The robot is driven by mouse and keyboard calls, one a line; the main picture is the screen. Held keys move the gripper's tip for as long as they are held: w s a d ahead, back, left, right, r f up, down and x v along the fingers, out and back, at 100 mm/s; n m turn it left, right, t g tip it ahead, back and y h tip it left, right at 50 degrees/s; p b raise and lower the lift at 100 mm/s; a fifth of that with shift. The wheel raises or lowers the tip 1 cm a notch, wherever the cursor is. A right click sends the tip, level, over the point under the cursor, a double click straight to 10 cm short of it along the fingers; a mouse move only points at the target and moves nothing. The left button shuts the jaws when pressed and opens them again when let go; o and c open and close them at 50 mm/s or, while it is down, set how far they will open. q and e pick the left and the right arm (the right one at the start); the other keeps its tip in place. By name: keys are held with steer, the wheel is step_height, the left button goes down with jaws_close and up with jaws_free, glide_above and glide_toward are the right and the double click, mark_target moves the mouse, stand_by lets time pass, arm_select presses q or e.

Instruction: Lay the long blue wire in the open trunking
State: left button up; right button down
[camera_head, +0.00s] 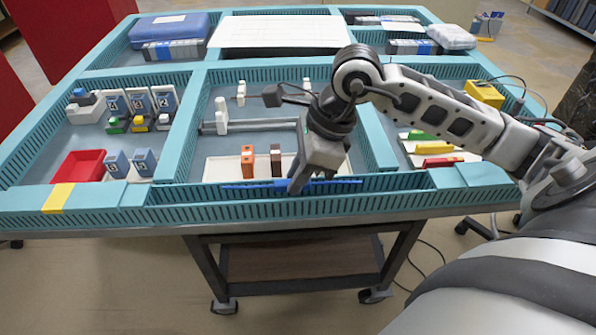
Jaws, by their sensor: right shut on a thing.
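The long blue wire (338,183) runs left to right along the front trunking (250,200), at the near edge of the middle compartment. It shows on both sides of my right gripper (295,187), which points down and is shut on it near its middle. The wire looks level with the trunking's top, but I cannot tell whether it lies inside the channel or just above it. The part between the fingers is hidden. My left gripper is not in view.
An orange block (247,161) and a brown block (276,160) stand just behind the wire on a white plate. A red tray (79,165) and labelled blue-grey boxes are at left. Red, green and yellow parts lie at right. Teal trunking walls divide the table.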

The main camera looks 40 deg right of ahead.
stand_by(0.4)
stand_by(0.3)
steer(key=shift+b, duration=0.45)
steer(key=c, duration=1.3)
jaws_free()
